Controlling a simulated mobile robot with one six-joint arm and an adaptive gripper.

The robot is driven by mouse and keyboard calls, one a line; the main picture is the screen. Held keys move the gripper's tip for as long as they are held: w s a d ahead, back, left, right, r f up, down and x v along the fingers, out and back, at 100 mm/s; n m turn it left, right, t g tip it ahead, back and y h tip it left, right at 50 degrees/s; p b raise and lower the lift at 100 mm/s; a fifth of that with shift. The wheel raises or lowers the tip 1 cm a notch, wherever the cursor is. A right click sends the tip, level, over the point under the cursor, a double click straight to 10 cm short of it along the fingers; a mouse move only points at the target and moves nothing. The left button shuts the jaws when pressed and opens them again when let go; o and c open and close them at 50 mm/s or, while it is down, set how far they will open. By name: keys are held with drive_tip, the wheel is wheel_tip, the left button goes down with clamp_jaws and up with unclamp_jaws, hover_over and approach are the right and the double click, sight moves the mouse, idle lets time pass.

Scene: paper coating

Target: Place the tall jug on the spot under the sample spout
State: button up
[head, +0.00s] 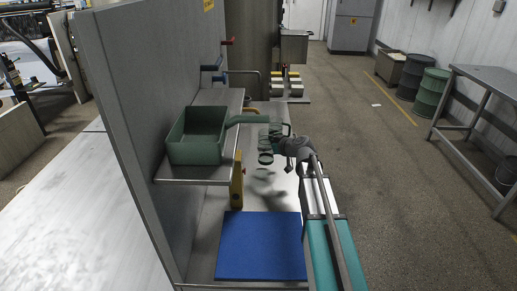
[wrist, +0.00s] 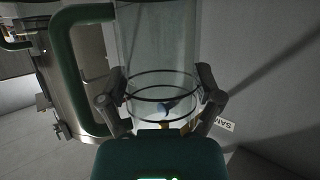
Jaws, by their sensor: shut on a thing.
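The tall jug is clear, with dark rings and a green handle. In the wrist view the jug (wrist: 158,50) stands between the two fingers of my gripper (wrist: 158,100), which is shut around its body; the handle is on the left. In the head view the jug (head: 265,156) is small and see-through, above the metal counter, with my gripper (head: 283,147) at its right. I cannot tell whether the jug touches the counter, and no marked spot is clear.
An open green box (head: 192,150) sits on a shelf against the grey panel (head: 140,90). A yellow part (head: 237,180) stands below it. A blue mat (head: 262,246) lies at the counter's near end. Red and blue levers (head: 212,67) stick out behind the box.

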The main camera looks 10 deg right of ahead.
drive_tip(key=w+a, duration=0.1)
drive_tip(key=w, duration=0.1)
drive_tip(key=w+a, duration=0.1)
drive_tip(key=w, duration=0.1)
drive_tip(key=shift+a, duration=0.3)
drive_tip(key=shift+s, duration=0.1)
drive_tip(key=shift+f+b, duration=1.8)
drive_tip(key=shift+f, duration=0.15)
drive_tip(key=o, duration=1)
drive_tip(key=shift+o, duration=0.2)
drive_tip(key=shift+r, duration=0.25)
